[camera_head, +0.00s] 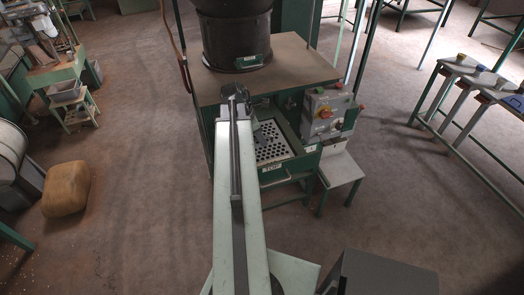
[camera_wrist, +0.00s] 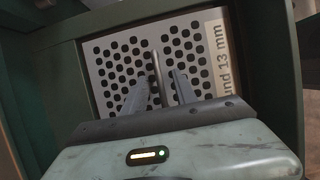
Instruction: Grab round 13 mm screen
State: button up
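The round 13 mm screen (camera_head: 275,150) is a pale metal plate with rows of dark round holes. It lies in a green tray at the machine's front. In the wrist view the screen (camera_wrist: 108,62) fills the tray, and its label, partly cut off, reads "und 13 mm". A thin upright metal rod (camera_wrist: 156,70) stands out from the screen. My gripper (camera_wrist: 160,76) has its two fingers apart, one on each side of the rod, with gaps showing.
The green tray walls (camera_wrist: 62,70) surround the screen closely. A control box (camera_head: 325,113) with a red button stands right of the tray. A brown machine top (camera_head: 300,60) with a dark hopper (camera_head: 235,35) lies behind. Tables (camera_head: 462,68) stand far right.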

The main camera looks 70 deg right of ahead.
jog(key=shift+s+d+f, duration=0.15)
jog(key=shift+f, duration=0.55)
jog(key=shift+r, duration=0.2)
grip_shut()
dwell(0.6)
